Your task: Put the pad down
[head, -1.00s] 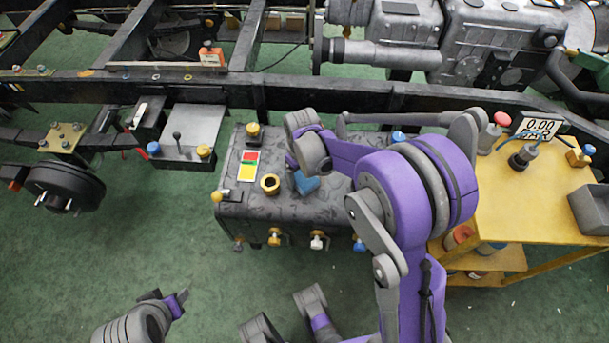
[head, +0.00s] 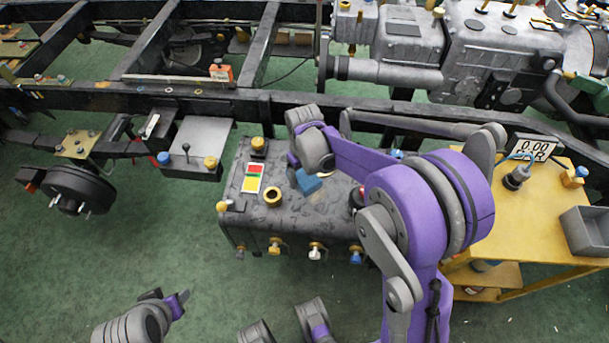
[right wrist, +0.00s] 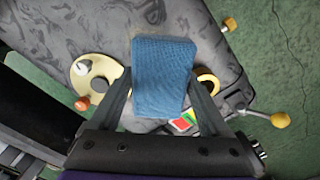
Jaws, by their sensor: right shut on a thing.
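The blue pad (head: 308,182) is held over the dark mottled tank (head: 290,222) in the head view. My right gripper (head: 306,172) is shut on it. In the right wrist view the pad (right wrist: 163,75) sits between the two fingers, with its woven face toward the camera. I cannot tell whether its underside touches the tank top. My left gripper (head: 177,303) is low at the left of the head view, over the green floor and away from the pad; its fingers are too unclear to judge.
A brass ring (head: 272,197) and a red-green-yellow card (head: 253,178) are on the tank top, left of the pad. A cream disc (right wrist: 95,76) shows beside the pad in the wrist view. A yellow cart (head: 535,235) stands right. The black chassis rail (head: 290,106) runs behind.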

